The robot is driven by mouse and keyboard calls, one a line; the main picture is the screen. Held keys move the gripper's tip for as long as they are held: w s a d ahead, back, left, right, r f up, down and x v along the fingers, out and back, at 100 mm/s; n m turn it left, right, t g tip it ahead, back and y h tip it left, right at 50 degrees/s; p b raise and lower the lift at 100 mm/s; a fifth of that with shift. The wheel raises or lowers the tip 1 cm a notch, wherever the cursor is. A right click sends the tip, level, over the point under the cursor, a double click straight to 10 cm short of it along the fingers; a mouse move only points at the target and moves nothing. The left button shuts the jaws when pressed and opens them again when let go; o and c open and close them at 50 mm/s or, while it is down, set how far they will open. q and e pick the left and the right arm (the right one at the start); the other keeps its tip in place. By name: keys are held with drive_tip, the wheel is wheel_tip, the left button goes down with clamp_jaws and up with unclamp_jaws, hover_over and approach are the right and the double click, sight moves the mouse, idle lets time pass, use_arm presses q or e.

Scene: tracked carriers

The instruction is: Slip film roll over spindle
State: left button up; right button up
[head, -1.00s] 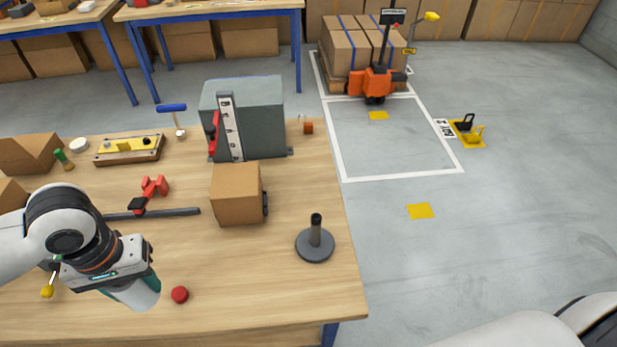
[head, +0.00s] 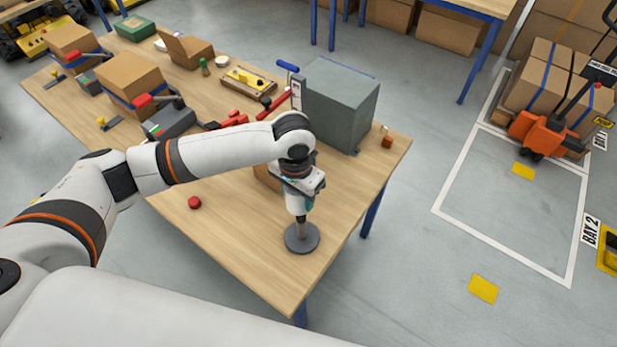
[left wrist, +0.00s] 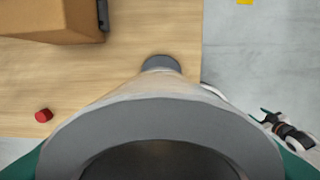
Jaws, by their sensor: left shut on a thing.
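My left gripper (head: 299,196) is shut on the pale film roll (head: 297,205), which hangs upright from it. The spindle (head: 302,239), a dark round base with a post, stands near the table's front right corner. The roll is right above it in the head view; I cannot tell whether the post tip is inside the roll. In the left wrist view the roll's grey end ring (left wrist: 75,135) fills the bottom and hides the post; part of the base (left wrist: 161,62) shows beyond it. What looks like my right gripper (left wrist: 270,118) shows small at the right edge, its opening unclear.
A cardboard box (left wrist: 50,20) stands behind the spindle, and a grey machine (head: 345,100) farther back. A red knob (head: 194,202) lies to the left. The table edge is close on the spindle's right, with open floor beyond.

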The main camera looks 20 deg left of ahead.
use_arm(q)
drive_tip(key=shift+w+d+f+m, duration=0.1)
drive_tip(key=shift+d+f+m, duration=0.1)
drive_tip(key=shift+f+m, duration=0.1)
drive_tip(key=shift+a+f, duration=0.1)
drive_tip(key=shift+f, duration=0.15)
drive_tip(key=shift+f+b, duration=0.4)
drive_tip(key=shift+b, duration=0.1)
wheel_tip(320, 180, down, 2)
drive_tip(key=b, duration=0.3)
drive_tip(key=shift+f, duration=0.1)
drive_tip(key=shift+f+b, duration=0.3)
drive_tip(key=shift+b, duration=0.2)
use_arm(e)
drive_tip(key=f, duration=0.2)
drive_tip(key=a+f, duration=0.1)
drive_tip(key=shift+f, duration=0.4)
drive_tip(key=shift+a, duration=0.3)
